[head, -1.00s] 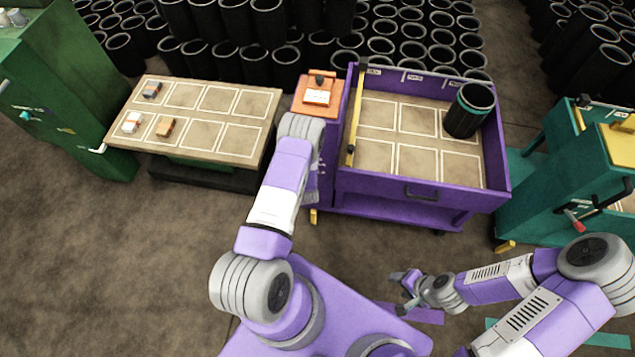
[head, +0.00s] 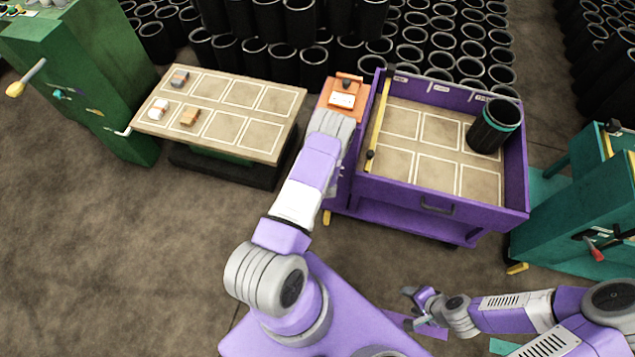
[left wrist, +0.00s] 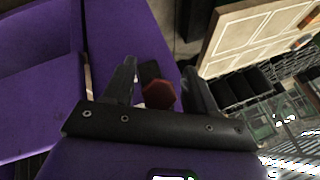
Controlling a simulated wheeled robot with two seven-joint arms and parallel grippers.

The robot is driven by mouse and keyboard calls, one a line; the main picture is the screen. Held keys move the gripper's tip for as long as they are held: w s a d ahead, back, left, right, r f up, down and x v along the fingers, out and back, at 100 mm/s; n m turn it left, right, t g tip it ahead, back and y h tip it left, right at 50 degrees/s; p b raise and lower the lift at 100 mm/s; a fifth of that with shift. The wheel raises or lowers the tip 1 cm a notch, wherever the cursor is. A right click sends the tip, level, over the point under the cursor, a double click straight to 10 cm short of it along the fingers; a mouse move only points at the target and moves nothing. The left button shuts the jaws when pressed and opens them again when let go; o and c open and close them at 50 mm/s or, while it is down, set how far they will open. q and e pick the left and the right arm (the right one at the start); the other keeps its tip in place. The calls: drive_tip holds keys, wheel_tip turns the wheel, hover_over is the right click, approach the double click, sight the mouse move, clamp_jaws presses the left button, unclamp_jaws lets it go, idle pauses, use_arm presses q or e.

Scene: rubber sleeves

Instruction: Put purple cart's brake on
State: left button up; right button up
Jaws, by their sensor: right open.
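The purple cart (head: 440,203) stands ahead, right of centre in the head view, with a beige gridded tray top and a yellow pedal (head: 326,217) low at its left corner. In the left wrist view, a dark red octagonal knob (left wrist: 158,94) shows between the fingers of my left gripper (left wrist: 160,85), which look apart with small gaps beside the knob. In the head view my left arm hides that gripper at the cart's left side. My right gripper (head: 424,305) is open and empty, low in front of the cart.
A black cylinder (head: 493,128) stands in the cart's back right corner. An orange box (head: 345,97) is at its left end. A table (head: 222,115) with small blocks and a green cabinet (head: 85,85) are left. A teal cart (head: 570,235) with a red-handled lever (head: 597,252) is right.

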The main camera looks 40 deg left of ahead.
use_arm(q)
drive_tip(key=p+v, duration=0.1)
drive_tip(key=v, duration=0.6)
drive_tip(key=shift+r, duration=0.25)
drive_tip(key=shift+s+d, duration=0.1)
drive_tip(key=s+d+r+g+h, duration=0.1)
drive_tip(key=s+d+h, duration=0.2)
drive_tip(key=d, duration=0.5)
drive_tip(key=s+d+r+n+g+h+b, duration=0.1)
drive_tip(key=s+d+r+h, duration=0.1)
drive_tip(key=s+d, duration=0.3)
drive_tip(key=s+d+r+g+h, duration=0.1)
drive_tip(key=s+d+h, duration=0.3)
drive_tip(key=d, duration=0.9)
drive_tip(key=shift+d+r, duration=0.2)
drive_tip(key=shift+r, duration=0.5)
drive_tip(key=shift+s, duration=0.1)
